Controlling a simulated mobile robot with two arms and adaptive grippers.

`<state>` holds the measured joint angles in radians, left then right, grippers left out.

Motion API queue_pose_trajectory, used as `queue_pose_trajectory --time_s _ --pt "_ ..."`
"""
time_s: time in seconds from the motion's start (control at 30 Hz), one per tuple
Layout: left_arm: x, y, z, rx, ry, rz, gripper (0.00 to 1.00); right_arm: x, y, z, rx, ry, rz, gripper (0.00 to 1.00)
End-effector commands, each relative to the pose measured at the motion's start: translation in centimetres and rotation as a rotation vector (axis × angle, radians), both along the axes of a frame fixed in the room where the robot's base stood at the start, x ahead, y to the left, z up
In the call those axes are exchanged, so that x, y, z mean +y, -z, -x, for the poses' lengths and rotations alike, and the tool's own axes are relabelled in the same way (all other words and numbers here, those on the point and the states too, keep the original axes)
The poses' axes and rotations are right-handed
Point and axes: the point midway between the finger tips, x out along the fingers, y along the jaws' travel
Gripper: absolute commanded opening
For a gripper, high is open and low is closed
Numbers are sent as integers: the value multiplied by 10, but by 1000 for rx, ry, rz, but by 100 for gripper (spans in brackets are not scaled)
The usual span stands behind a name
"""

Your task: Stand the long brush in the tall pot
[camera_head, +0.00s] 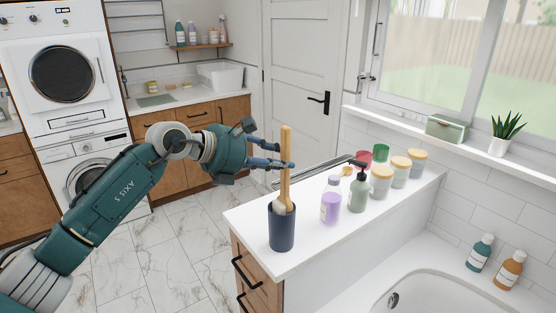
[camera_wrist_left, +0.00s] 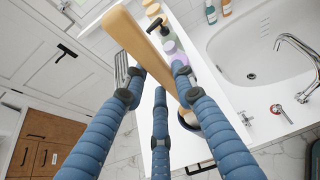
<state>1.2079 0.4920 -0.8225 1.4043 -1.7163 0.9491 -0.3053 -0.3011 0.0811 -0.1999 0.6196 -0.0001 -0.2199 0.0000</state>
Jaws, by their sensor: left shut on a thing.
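The long brush (camera_head: 286,160) has a pale wooden handle and stands nearly upright. Its light lower end is at the mouth of the tall dark blue pot (camera_head: 282,230) and seems to be just inside the rim; how deep it sits is hidden. The pot stands upright near the front left corner of the white counter. My left gripper (camera_head: 284,163) comes in from the left and is shut on the handle, well above the pot. In the left wrist view the handle (camera_wrist_left: 140,38) runs between the blue fingers (camera_wrist_left: 160,82). My right gripper is not in view.
To the pot's right on the counter (camera_head: 258,219) stand a purple bottle (camera_head: 330,208), a green pump bottle (camera_head: 358,190) and several lidded jars (camera_head: 381,182). The floor to the left is clear.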

Motion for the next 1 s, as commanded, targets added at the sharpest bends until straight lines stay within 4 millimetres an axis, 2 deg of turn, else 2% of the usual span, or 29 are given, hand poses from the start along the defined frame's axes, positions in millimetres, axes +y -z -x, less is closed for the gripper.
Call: queue_pose_trajectory --time_s 0.03,0.13,0.43,0.57,1.0 --pt "0 -1 0 -1 0 1 29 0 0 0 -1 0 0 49" --pt "0 -1 0 -1 0 1 49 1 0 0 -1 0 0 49" --pt "1 0 0 1 0 -1 49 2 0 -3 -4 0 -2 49" --pt "9 -4 5 0 -2 -1 49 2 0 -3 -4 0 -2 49" --pt "73 -41 50 -2 -2 -1 49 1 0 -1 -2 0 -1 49"
